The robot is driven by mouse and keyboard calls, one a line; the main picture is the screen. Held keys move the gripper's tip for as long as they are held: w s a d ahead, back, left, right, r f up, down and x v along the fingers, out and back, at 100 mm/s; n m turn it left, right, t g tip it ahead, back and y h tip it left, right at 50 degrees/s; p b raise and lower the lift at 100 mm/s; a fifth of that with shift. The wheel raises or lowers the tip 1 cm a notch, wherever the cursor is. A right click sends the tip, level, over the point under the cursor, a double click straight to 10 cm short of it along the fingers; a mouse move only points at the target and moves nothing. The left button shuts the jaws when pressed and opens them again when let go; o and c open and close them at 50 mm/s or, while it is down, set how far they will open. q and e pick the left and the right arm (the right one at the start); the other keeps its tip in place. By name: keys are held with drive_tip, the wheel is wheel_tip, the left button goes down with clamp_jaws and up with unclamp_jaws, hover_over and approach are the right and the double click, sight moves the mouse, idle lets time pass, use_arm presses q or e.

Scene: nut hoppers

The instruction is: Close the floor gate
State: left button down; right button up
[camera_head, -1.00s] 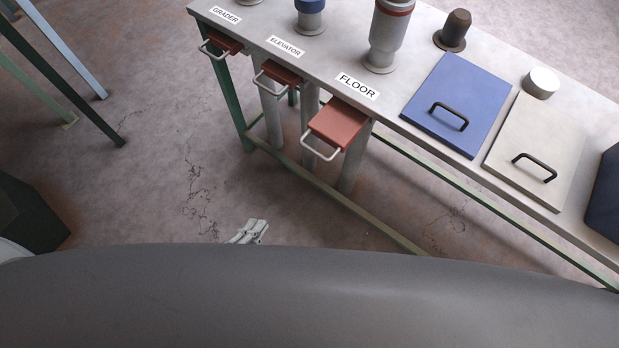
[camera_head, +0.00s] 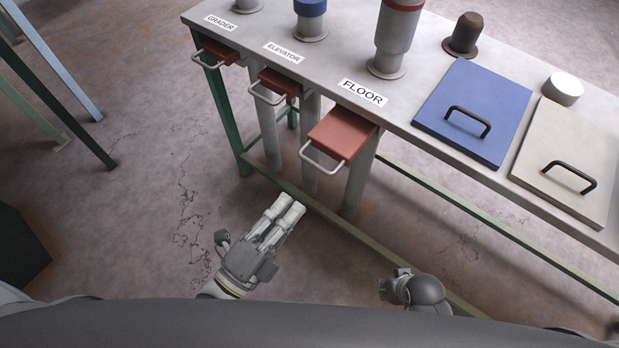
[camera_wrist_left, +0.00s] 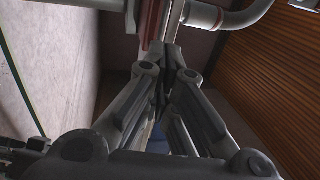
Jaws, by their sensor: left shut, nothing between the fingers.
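The floor gate is a red sliding plate (camera_head: 343,134) under the table edge below the FLOOR label (camera_head: 362,92). It sticks out from the table front, further than the other two gates. Its pale loop handle (camera_head: 322,163) faces me. My left gripper (camera_head: 290,206) is shut and empty, in front of and below the handle in the head view, with a visible gap in the picture. In the left wrist view, its closed fingers (camera_wrist_left: 170,62) point toward a red strip and a grey bar (camera_wrist_left: 204,14). My right gripper (camera_head: 412,288) is only partly visible; its fingers are unclear.
Two more red gates stand left, at ELEVATOR (camera_head: 280,82) and GRADER (camera_head: 220,50). Grey pipes stand below the table (camera_head: 405,107). A blue lid (camera_head: 478,108) and a cream lid (camera_head: 572,160) lie on top. A green lower rail (camera_head: 350,232) crosses in front of the floor area.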

use_arm(q)
approach(331, 155)
drive_tip(key=shift+w+d+r, duration=0.75)
drive_tip(key=shift+w+r, duration=0.1)
drive_tip(key=shift+w, duration=0.2)
use_arm(e)
drive_tip(key=shift+r, duration=0.2)
use_arm(q)
drive_tip(key=x, duration=0.2)
drive_tip(key=f+x, duration=0.1)
drive_tip(key=x, duration=0.4)
drive_tip(key=shift+w+d+f, duration=0.15)
drive_tip(key=shift+w+d, duration=0.05)
drive_tip(key=shift+w, duration=0.05)
use_arm(e)
drive_tip(key=shift+s+f, duration=0.3)
drive_tip(key=shift+f, duration=0.55)
